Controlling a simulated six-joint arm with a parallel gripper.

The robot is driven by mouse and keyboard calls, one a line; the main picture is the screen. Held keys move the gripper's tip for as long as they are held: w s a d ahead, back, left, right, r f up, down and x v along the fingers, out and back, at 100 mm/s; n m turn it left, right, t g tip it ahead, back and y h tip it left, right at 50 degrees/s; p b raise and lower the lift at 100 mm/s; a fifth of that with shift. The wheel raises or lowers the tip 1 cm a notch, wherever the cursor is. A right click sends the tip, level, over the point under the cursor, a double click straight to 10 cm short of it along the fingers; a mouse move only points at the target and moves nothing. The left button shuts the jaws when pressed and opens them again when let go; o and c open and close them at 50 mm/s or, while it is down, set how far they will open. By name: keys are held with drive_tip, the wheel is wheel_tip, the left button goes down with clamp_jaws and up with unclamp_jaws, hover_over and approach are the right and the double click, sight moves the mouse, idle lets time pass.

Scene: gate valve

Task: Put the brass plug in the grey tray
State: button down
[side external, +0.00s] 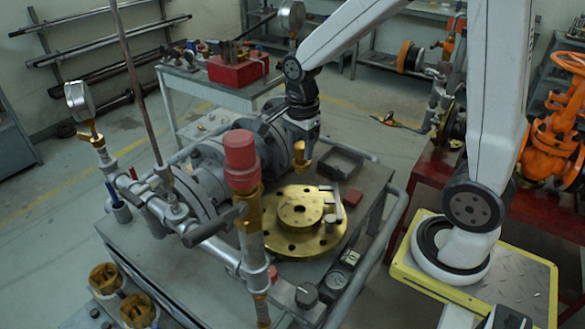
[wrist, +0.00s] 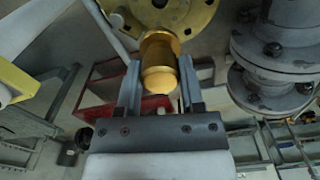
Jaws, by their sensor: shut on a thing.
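The brass plug (side external: 299,156) is held in my gripper (side external: 303,147) above the cart top in the side view. In the wrist view, the golden plug (wrist: 160,72) sits between the two grey fingers of my gripper (wrist: 159,64), which are shut on it. The dark grey tray (side external: 345,152) lies on the cart to the right of my gripper in the side view, behind the brass flange. My gripper and the plug are apart from the tray and higher than it. I cannot make out the tray in the wrist view.
A large brass flange (side external: 290,240) lies on the cart in front of the tray, with a small red block (side external: 352,197) beside it. Grey flanged pipework (side external: 208,160) stands left of my gripper. A red-capped upright pipe (side external: 240,160) rises in front.

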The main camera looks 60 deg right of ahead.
sight(303, 143)
drive_tip(key=shift+r, duration=0.15)
drive_tip(key=shift+r, duration=0.55)
drive_tip(key=r, duration=0.2)
drive_tip(key=d+r, duration=0.1)
drive_tip(key=shift+r, duration=0.4)
drive_tip(key=s+d, duration=0.3)
drive_tip(key=d, duration=0.9)
drive_tip(key=s+d, duration=0.3)
drive_tip(key=d, duration=0.8)
wheel_tip(303, 143, down, 14)
drive_tip(key=shift+s+d+f+m, duration=0.15)
drive_tip(key=shift+d+f+m, duration=0.05)
drive_tip(key=shift+d+m, duration=0.2)
